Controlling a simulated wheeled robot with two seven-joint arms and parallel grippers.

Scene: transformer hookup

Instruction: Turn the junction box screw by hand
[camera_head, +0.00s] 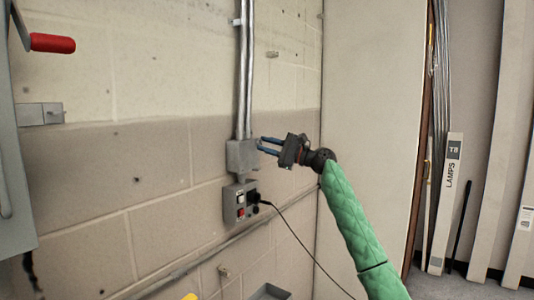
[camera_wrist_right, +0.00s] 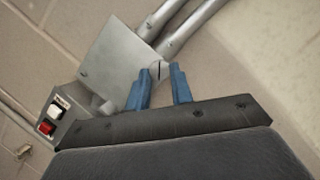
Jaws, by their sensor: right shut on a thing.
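The grey metal junction box (camera_head: 241,157) is fixed to the block wall below two vertical conduits. It also shows in the right wrist view (camera_wrist_right: 118,52), tilted in the picture. My right gripper (camera_head: 260,146) reaches it from the right, its blue fingers at the box's right side. In the right wrist view the fingertips (camera_wrist_right: 163,72) are on either side of the small round slotted screw (camera_wrist_right: 160,69) at the box's corner. The gripper is shut on this screw. The screw is too small to make out in the head view. My left gripper is not in view.
A switch and outlet box (camera_head: 240,201) with a black plug and cord (camera_head: 296,236) is below the junction box. A grey cabinet (camera_head: 14,170) with a red-handled lever (camera_head: 52,43) stands at the left. A pale panel (camera_head: 370,110) stands at the right.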

